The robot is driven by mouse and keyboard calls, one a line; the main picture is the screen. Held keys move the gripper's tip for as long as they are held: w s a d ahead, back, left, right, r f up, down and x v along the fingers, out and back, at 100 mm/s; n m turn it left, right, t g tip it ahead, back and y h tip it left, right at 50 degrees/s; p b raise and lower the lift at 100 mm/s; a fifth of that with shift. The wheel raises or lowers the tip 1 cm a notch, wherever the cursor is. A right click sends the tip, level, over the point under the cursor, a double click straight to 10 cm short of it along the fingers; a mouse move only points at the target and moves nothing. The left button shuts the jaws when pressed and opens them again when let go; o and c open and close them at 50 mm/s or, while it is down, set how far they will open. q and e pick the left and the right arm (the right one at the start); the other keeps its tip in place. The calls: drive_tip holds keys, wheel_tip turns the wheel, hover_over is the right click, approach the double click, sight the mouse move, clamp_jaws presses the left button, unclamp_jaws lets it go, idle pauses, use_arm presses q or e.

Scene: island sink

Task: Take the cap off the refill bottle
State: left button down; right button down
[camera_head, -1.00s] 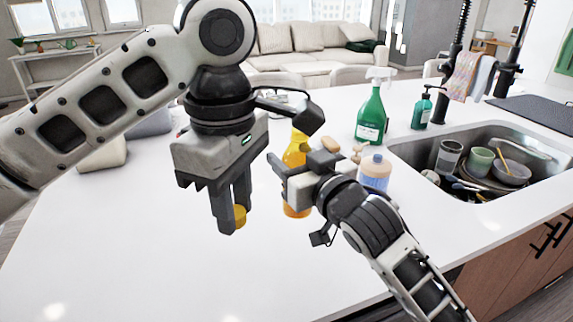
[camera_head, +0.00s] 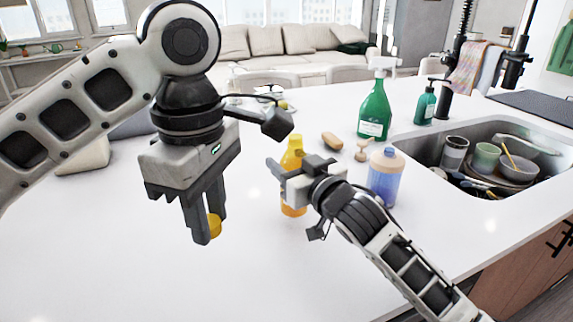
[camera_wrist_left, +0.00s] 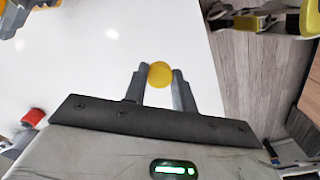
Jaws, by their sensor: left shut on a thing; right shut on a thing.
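The refill bottle (camera_head: 292,153) is yellow-orange and stands upright in the middle of the counter, partly hidden behind my right gripper. My right gripper (camera_head: 283,181) is shut on its body. My left gripper (camera_head: 208,227) is to the left of the bottle, pointing down, apart from it. It is shut on a small yellow cap (camera_head: 214,225), held between the fingertips. The left wrist view shows the round cap (camera_wrist_left: 160,75) between the two fingers, over the white counter.
The white counter (camera_head: 120,250) is clear at the left and front. A blue bottle with a pale top (camera_head: 385,178), a brush (camera_head: 361,151), a brown sponge (camera_head: 332,140) and a green spray bottle (camera_head: 374,112) stand right of the refill bottle. A sink (camera_head: 425,152) with dishes is at the right.

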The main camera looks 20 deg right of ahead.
wheel_tip(320, 180, down, 3)
drive_tip(key=shift+w+r+b, duration=0.1)
drive_tip(key=shift+w+b, duration=0.05)
drive_tip(key=shift+b, duration=1)
drive_tip(key=shift+f+b, duration=0.2)
drive_tip(key=shift+b, duration=0.15)
drive_tip(key=c, duration=0.6)
unclamp_jaws()
drive_tip(key=shift+f, duration=0.1)
